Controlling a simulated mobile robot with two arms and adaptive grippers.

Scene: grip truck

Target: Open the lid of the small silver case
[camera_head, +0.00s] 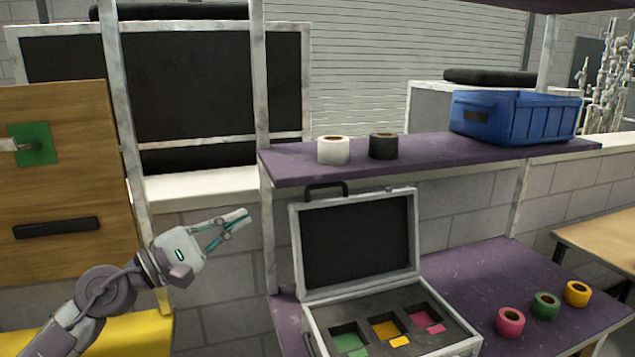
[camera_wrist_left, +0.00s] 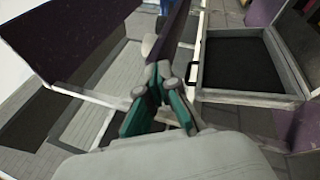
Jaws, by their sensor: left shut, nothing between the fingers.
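The small silver case (camera_head: 310,318) stands on the lower purple shelf in the head view. Its lid (camera_head: 297,262) is raised and leans back, with a dark lining and a black handle on its top edge. The base holds a dark insert with green, yellow and pink pieces beside square recesses. My left gripper (camera_head: 241,217) is shut and empty, to the left of the lid and apart from it. In the left wrist view the shut fingers (camera_wrist_left: 160,80) show, with the open lid (camera_wrist_left: 246,96) to their right. My right gripper is not in view.
White and black tape rolls (camera_head: 333,150) and a blue crate (camera_head: 517,117) sit on the upper shelf (camera_head: 430,150). Pink, green and yellow rolls (camera_head: 546,305) lie right of the case. A metal post (camera_head: 262,100) stands close to my left gripper.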

